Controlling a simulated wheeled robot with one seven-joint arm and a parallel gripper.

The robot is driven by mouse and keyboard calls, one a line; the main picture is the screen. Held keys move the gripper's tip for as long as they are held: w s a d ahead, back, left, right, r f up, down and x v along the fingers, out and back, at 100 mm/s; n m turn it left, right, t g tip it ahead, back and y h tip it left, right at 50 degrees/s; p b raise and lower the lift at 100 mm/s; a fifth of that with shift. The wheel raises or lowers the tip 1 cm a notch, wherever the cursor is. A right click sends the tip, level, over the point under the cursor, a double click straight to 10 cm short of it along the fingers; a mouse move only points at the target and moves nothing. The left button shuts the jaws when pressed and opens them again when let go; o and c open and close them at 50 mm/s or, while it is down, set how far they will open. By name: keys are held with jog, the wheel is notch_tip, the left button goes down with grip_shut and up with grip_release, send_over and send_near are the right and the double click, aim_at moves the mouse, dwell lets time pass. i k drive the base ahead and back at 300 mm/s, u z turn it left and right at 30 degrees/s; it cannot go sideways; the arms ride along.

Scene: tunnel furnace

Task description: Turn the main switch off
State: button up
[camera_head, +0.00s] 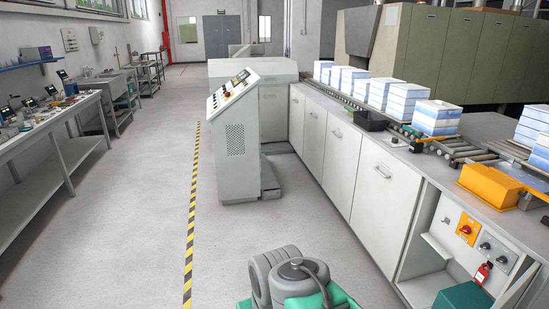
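A red rotary switch on an orange-yellow plate (465,229) sits on a light panel inside the open cabinet at the lower right. I cannot tell which way its knob points, or be certain that it is the main switch. Dark round fittings (485,246) are on the panel to its right. A red tag-like object (482,272) hangs below them. Part of my grey and green arm shows at the bottom middle, well left of the cabinet and apart from it. My gripper's fingers do not show.
A control console (236,140) stands ahead on the floor. The long counter (385,165) carries rollers and stacked white-blue blocks (437,117). A dark green box (462,297) is low in the cabinet. Floor is clear left of the arm, along the yellow-black line (191,215).

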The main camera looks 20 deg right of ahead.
aim_at(466, 229)
jog(key=u, duration=0.05)
jog(key=i, duration=0.85)
jog(key=z, duration=0.8)
jog(key=i, duration=0.6)
jog(key=z, duration=1.25)
jog(key=i, duration=1.4)
jog(key=z, duration=0.2)
